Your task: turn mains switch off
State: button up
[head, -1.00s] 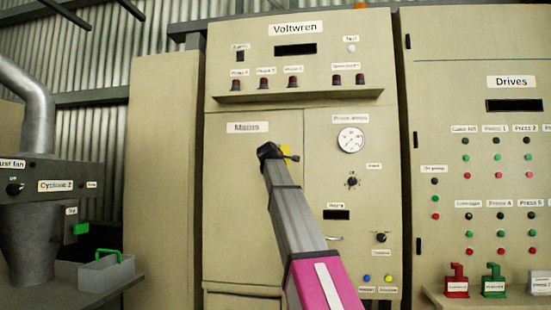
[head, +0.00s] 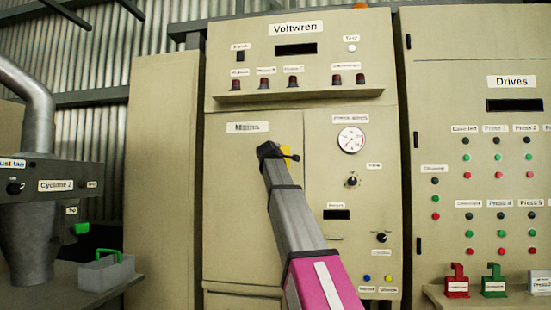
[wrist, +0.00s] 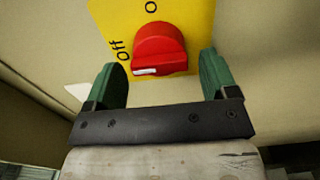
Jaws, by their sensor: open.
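The mains switch is a red rotary knob (wrist: 160,48) on a yellow plate (wrist: 202,20) in the wrist view. The plate reads "off" at the left of the knob, and a partly cut-off word starting with "o" is above it. A white mark on the knob sits at its lower left, near "off". My gripper (wrist: 158,64) is open, with one green finger at each side of the knob; I cannot tell whether they touch it. In the head view my gripper (head: 277,153) is at the Mains panel (head: 235,200), hiding the knob; only a sliver of yellow plate (head: 286,149) shows.
A dial gauge (head: 351,139), small knobs and a small handle are on the panel right of my arm. A ledge (head: 300,95) juts out above. The Drives cabinet (head: 470,80) stands at the right. A grey tray (head: 106,272) rests on a bench at the left.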

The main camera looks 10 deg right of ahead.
jog(key=v, duration=0.9)
jog(key=shift+s, duration=0.2)
notch_tip(320, 180, down, 50)
jog(key=s+d+m+g+y, duration=0.1)
jog(key=d+m+g+y, duration=0.2)
jog(key=m+g, duration=0.45)
jog(key=s+f+m+g+y, duration=0.1)
jog(key=s+f+m+g, duration=0.2)
jog(key=s+f, duration=1)
jog(key=s+f+m+g+y, duration=0.1)
jog(key=s+f+m+g, duration=0.3)
jog(key=s+f, duration=0.9)
notch_tip(320, 180, down, 9)
jog(key=g, duration=0.2)
jog(key=shift+d+r+g+y, duration=0.2)
jog(key=shift+d+g+y, duration=0.1)
jog(key=shift+d+g, duration=0.1)
